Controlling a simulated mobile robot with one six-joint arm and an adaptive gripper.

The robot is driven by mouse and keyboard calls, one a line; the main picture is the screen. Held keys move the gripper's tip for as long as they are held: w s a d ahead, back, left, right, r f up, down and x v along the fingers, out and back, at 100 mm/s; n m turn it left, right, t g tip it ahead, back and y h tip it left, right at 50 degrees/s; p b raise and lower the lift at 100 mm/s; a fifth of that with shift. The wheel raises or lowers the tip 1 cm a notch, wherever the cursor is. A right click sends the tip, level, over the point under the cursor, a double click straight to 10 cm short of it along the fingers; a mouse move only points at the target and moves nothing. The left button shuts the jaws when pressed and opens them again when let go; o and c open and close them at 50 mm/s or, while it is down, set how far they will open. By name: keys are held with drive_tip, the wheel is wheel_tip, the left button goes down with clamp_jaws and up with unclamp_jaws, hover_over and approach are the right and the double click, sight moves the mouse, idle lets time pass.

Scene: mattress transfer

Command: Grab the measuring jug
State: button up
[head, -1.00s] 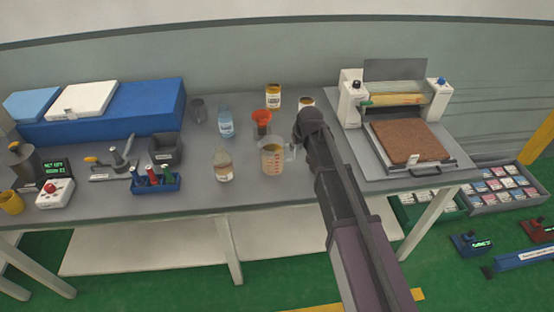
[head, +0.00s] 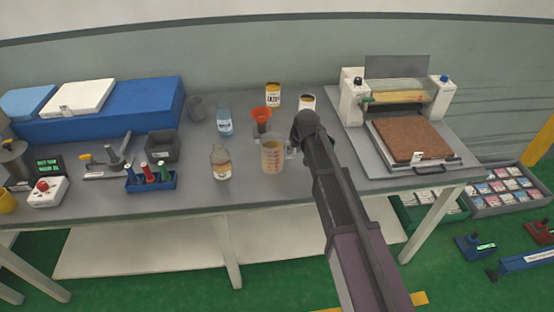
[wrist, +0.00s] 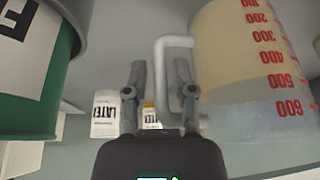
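The measuring jug (head: 271,157) is clear with red markings, holds a pale yellowish content, and stands upright on the table. In the wrist view the jug (wrist: 252,70) fills the right side, with its pale handle (wrist: 161,75) towards my gripper. My gripper (wrist: 158,75) is open, one finger on each side of the handle's outer bar in this view. The right finger overlaps the handle loop. I cannot tell whether either finger touches it. In the head view my gripper (head: 297,140) is beside the jug's handle side, its fingers mostly hidden by my arm.
A press-like machine (head: 400,110) is to the right.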

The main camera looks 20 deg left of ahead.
drive_tip(key=shift+w+a+f, duration=0.1)
drive_tip(key=shift+w+f, duration=0.05)
drive_tip(key=shift+f, duration=0.3)
idle(0.3)
clamp_jaws()
